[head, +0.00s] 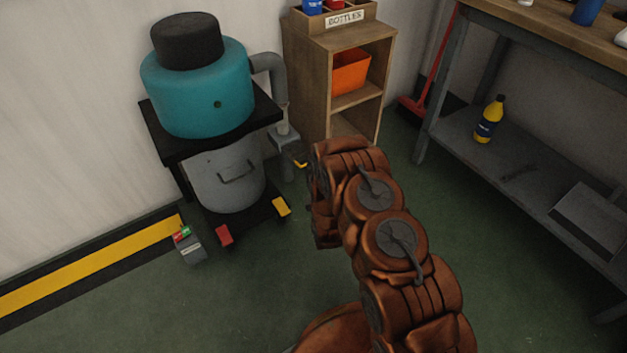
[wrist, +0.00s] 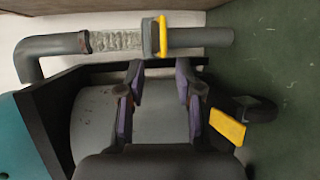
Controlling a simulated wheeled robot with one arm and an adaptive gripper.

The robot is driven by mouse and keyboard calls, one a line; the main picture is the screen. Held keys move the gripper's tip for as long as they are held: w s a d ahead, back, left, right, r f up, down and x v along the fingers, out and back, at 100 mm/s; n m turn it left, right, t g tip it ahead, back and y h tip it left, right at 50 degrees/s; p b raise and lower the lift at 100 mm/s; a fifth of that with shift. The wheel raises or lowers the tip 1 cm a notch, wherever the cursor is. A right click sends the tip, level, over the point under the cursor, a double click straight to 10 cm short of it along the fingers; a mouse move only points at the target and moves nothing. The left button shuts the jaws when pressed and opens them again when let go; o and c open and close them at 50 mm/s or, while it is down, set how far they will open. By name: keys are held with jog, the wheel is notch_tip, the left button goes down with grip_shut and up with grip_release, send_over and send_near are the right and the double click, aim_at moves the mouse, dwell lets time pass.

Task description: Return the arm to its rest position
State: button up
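My copper-coloured arm (head: 385,230) reaches from the lower right toward the teal-topped machine. In the wrist view my gripper (wrist: 158,75) is open, its two purple-padded fingers apart with nothing held between them. Behind the fingers is the machine's grey drum (wrist: 150,115). A pipe with a yellow-handled gate (wrist: 162,37) lies just beyond the fingertips, apparently apart from them. In the head view the arm hides the gripper's fingers, and the yellow handle (head: 300,164) shows just left of the arm's end.
The teal-topped machine (head: 200,90) stands on casters with a red pedal (head: 223,235) and a yellow pedal (head: 282,207). A small control box (head: 188,245) is on the left. A wooden bottle shelf (head: 310,75) stands behind, a workbench (head: 540,38) at right. Green floor (head: 270,300) is clear in front.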

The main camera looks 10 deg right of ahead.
dwell(0.3)
notch_tip(320, 180, up, 27)
jog(key=s+m+g+p, duration=0.2)
jog(key=m+g+p, duration=0.45)
jog(key=p, duration=0.75)
jog(key=s+r+m+g+p, duration=0.3)
jog(key=s+r+p, duration=0.35)
jog(key=r, duration=0.65)
jog(key=s+d+r+m+g+p, duration=0.1)
jog(key=s+r+p, duration=0.4)
jog(key=s+r, duration=0.5)
jog(key=s+d+r+m+g+p, duration=0.1)
jog(key=s+r+m+g+p, duration=0.3)
jog(key=s+r, duration=0.7)
jog(key=s+d+r+m+g+p, duration=0.2)
jog(key=s+r+p, duration=0.4)
jog(key=s+r, duration=0.5)
jog(key=s+m+g, duration=0.1)
jog(key=s+m, duration=0.1)
jog(key=s, duration=0.7)
jog(key=shift+s+d, duration=0.1)
